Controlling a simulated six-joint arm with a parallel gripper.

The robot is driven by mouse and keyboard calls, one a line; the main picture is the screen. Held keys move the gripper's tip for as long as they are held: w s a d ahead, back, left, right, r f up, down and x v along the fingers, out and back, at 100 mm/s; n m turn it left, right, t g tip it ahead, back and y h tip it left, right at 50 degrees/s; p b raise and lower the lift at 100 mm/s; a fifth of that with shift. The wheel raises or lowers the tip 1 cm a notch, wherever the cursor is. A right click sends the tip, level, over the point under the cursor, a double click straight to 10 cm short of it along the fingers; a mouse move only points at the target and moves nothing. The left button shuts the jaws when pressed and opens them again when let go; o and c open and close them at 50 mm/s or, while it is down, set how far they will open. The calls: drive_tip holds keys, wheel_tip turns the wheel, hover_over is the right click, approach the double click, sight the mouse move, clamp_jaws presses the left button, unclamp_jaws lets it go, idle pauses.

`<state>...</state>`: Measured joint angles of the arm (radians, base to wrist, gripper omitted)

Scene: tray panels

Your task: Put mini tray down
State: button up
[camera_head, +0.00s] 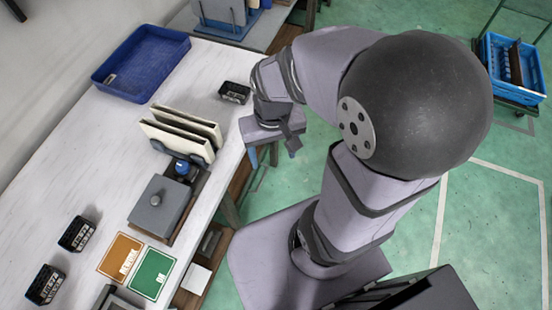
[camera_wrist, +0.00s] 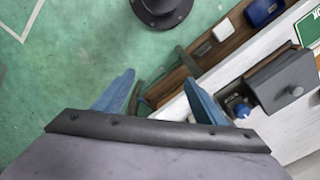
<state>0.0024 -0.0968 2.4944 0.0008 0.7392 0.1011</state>
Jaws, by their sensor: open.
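Three small black mini trays stand on the white table in the head view. One mini tray (camera_head: 235,92) is near the table's right edge, just left of my wrist. A second mini tray (camera_head: 77,233) and a third mini tray (camera_head: 45,284) are at the lower left. My gripper (camera_head: 273,153) is open, with its blue fingers apart and nothing seen between them. It hangs beside the table's edge, below and right of the nearest mini tray in the picture. The wrist view also shows the open fingers (camera_wrist: 160,78), with green floor and the table edge beyond; no mini tray shows there.
A blue bin (camera_head: 140,95) stands at the table's back. Cream panels (camera_head: 185,125) stand in a rack near a grey box with a knob (camera_head: 158,208). An orange card (camera_head: 120,256) and a green card (camera_head: 152,273) lie in front.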

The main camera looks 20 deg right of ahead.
drive_tip(key=shift+s+f+n, duration=0.3)
drive_tip(key=shift+s+n, duration=0.3)
drive_tip(key=shift+s, duration=0.25)
drive_tip(key=c, duration=1)
drive_tip(key=w+d+f+n+t+b, duration=0.1)
drive_tip(key=w+d+t, duration=0.1)
drive_tip(key=w+d, duration=0.35)
drive_tip(key=w+d+f+n+t+h+b, duration=0.1)
drive_tip(key=w+d+t, duration=0.1)
drive_tip(key=w, duration=0.6)
drive_tip(key=w+d+f+n+t+b, duration=0.1)
drive_tip(key=w+d+t, duration=0.2)
drive_tip(key=w, duration=0.4)
drive_tip(key=w+a+f+n+t+y, duration=0.1)
drive_tip(key=n+y, duration=0.1)
drive_tip(key=y, duration=0.1)
drive_tip(key=w+a+f+n+t+y+b, duration=0.1)
drive_tip(key=w+n+y, duration=0.1)
drive_tip(key=y, duration=0.1)
drive_tip(key=w+a+f+n+t+y+b, duration=0.1)
drive_tip(key=w+a+n+y, duration=0.1)
drive_tip(key=shift+w+f+y, duration=0.15)
drive_tip(key=shift+f+y, duration=0.25)
drive_tip(key=shift+s+a+n+y, duration=0.45)
drive_tip(key=shift+s+y, duration=0.1)
drive_tip(key=shift+y, duration=0.15)
